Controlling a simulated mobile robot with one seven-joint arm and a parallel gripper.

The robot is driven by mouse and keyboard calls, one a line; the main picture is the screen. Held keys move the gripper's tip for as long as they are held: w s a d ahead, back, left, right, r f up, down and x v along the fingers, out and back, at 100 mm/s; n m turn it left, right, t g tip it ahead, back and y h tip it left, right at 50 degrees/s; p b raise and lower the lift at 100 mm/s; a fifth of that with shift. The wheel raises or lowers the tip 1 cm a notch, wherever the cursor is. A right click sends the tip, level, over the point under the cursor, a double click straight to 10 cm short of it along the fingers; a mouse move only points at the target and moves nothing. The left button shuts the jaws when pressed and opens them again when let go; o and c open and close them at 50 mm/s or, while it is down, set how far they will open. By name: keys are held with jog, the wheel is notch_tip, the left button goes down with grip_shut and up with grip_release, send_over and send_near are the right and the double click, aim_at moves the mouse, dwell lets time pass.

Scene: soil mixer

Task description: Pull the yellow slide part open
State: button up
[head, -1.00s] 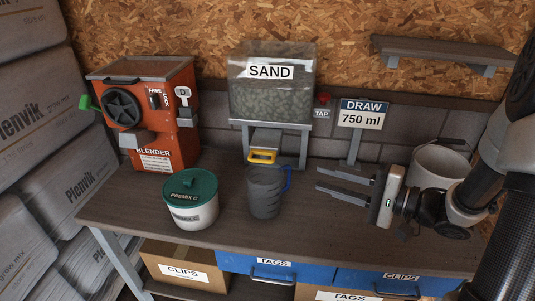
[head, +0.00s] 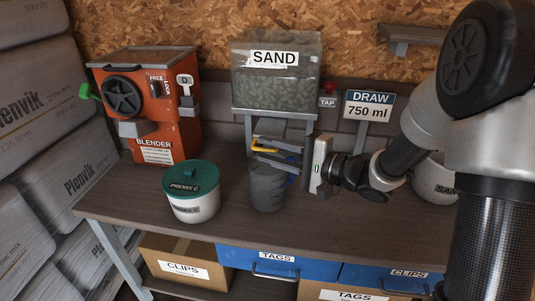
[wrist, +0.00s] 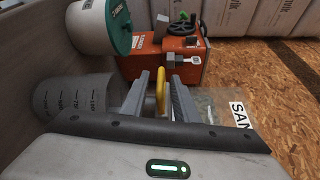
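The yellow slide part (head: 263,147) is a loop handle under the clear SAND hopper (head: 272,93). In the wrist view the yellow loop (wrist: 160,93) stands between my two fingers, with a small gap visible on each side. My gripper (head: 254,149) is open, reaching in from the right just above the grey jug, and its fingers partly hide the slide in the head view. The grey jug (head: 266,192) with a blue handle stands upright on the bench below the slide; it shows at the left in the wrist view (wrist: 75,98).
The orange blender (head: 150,118) and a white tub with a green lid (head: 190,179) stand to the left. A DRAW 750 ml sign (head: 369,105), a red TAP button (head: 329,88) and a white bucket (head: 432,183) are to the right. The bench front (head: 330,237) is clear.

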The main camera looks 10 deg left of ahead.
jog(key=shift+w+a, duration=0.15)
jog(key=shift+a, duration=0.25)
jog(key=shift+c, duration=0.4)
grip_shut()
